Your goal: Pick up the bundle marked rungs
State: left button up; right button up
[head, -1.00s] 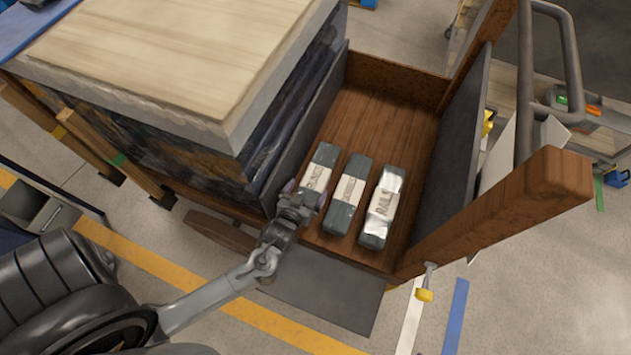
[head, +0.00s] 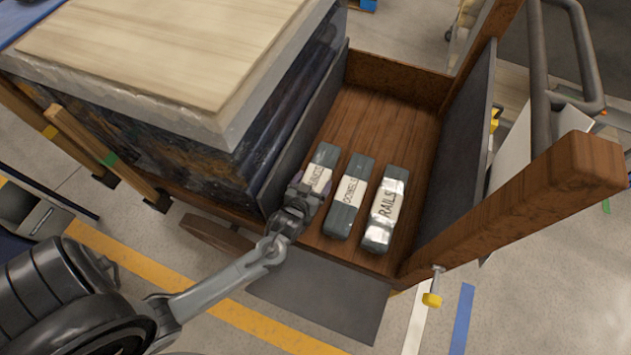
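Three grey-green wrapped bundles with pale label bands lie side by side on the wooden cart floor. The left bundle (head: 325,157) has a label that is blurred and partly covered; it appears to read rungs. The middle bundle (head: 340,221) appears to read dowels. The right bundle (head: 379,238) reads rails. My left gripper (head: 303,190) is at the near end of the left bundle, over its lower left side, and hides that part. I cannot tell whether its fingers are open or closed on it. My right gripper is not in view.
A dark panel (head: 312,112) and a large block with a pale wooden top (head: 160,45) stand close on the left. A dark side wall (head: 457,155) and a wooden post (head: 535,195) bound the right. Cart floor (head: 385,120) beyond the bundles is clear.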

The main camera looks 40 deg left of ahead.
pick_arm(q)
jog(key=c, duration=0.7)
jog(key=shift+r, duration=0.1)
jog(key=shift+c, duration=0.7)
